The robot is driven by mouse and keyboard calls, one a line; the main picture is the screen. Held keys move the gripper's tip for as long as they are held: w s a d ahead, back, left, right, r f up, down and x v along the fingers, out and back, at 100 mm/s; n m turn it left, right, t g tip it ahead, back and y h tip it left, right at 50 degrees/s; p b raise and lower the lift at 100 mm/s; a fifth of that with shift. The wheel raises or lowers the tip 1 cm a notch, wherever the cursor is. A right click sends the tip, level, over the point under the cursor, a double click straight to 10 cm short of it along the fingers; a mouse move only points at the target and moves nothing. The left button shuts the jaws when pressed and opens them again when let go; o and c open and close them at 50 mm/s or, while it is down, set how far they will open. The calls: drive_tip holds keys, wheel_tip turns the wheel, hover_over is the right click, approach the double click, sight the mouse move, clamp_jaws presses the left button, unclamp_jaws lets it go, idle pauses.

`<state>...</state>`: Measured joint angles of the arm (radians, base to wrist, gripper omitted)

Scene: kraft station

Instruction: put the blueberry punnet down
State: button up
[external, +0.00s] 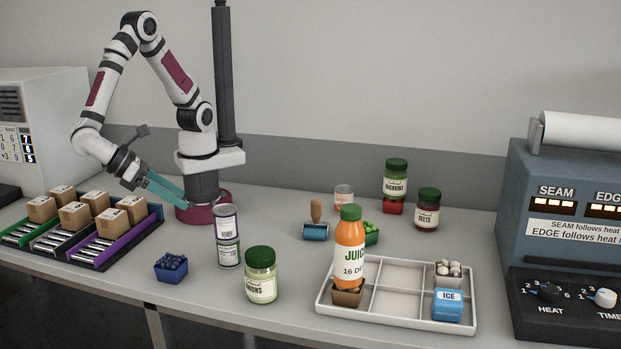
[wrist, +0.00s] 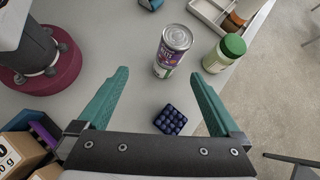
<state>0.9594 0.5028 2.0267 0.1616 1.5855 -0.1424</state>
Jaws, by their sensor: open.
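The blueberry punnet (external: 171,268) is a small dark blue tub of blueberries. It stands upright on the grey table near the front edge, left of the stacked cans. In the wrist view the punnet (wrist: 170,121) shows low between the two teal fingers, nearer the right one, with clear room around it. My gripper (external: 172,190) is open and empty, above and behind the punnet in the external view. The spread fingertips also frame the wrist view (wrist: 160,73). Nothing hides the punnet.
Two stacked cans (external: 228,236) and a green-lidded jar (external: 261,277) stand right of the punnet. Coloured racks with several cardboard boxes (external: 76,217) lie left. A white divided tray (external: 397,290) holds a juice bottle (external: 350,243), mushrooms and an ice pack.

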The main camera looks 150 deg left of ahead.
drive_tip(key=s+a+r+n+g+h, duration=0.1)
drive_tip(key=s+a+r+n+h, duration=0.2)
drive_tip(key=s+a+n, duration=0.3)
drive_tip(key=s+a+r+n+g+h, duration=0.1)
drive_tip(key=s+a+r+n+h, duration=0.2)
drive_tip(key=a, duration=0.7)
drive_tip(key=s+n+h, duration=0.2)
drive_tip(key=n, duration=0.2)
drive_tip(key=shift+s+r+n+g, duration=0.3)
drive_tip(key=shift+s+r, duration=0.05)
